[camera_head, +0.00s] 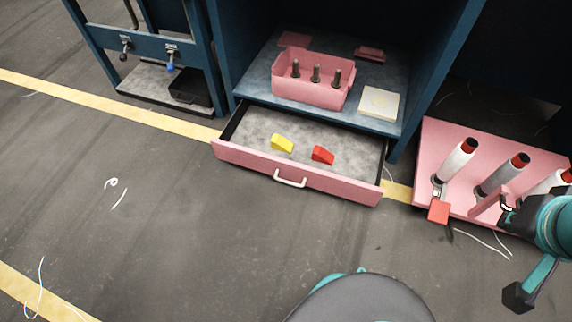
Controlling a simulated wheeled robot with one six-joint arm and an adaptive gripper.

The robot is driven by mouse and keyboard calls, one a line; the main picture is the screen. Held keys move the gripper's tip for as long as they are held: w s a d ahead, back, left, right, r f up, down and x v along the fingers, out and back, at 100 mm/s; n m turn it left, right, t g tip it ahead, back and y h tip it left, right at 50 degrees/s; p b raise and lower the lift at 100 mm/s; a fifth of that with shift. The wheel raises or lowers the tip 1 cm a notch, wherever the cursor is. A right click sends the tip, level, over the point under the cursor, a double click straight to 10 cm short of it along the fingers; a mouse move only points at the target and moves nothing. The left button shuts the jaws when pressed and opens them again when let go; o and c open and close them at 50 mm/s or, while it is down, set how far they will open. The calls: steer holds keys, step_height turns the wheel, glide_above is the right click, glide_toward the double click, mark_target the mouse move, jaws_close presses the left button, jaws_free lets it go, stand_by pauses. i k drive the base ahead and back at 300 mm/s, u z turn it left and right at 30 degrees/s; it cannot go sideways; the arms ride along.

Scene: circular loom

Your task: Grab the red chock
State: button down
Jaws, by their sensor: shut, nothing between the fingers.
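The red chock (322,155) is a small wedge-shaped block lying in the open pink-fronted drawer (240,158), right of the middle. Nothing covers it. My gripper (506,204) is at the right edge of the picture, over the pink spool platform and well to the right of the drawer. It is small in the picture and partly hidden by my teal wrist. It is shut and empty, far from the red chock.
A yellow chock (282,143) lies left of the red one. The drawer has a white handle (290,179). Above is a blue cabinet shelf (250,88) with a pink bin (312,92). Spools stand on the pink platform (436,135), with a red block (439,212) at its edge. Floor before the drawer is clear.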

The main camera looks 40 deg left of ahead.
mark_target(319, 155)
steer(key=u, duration=1.6)
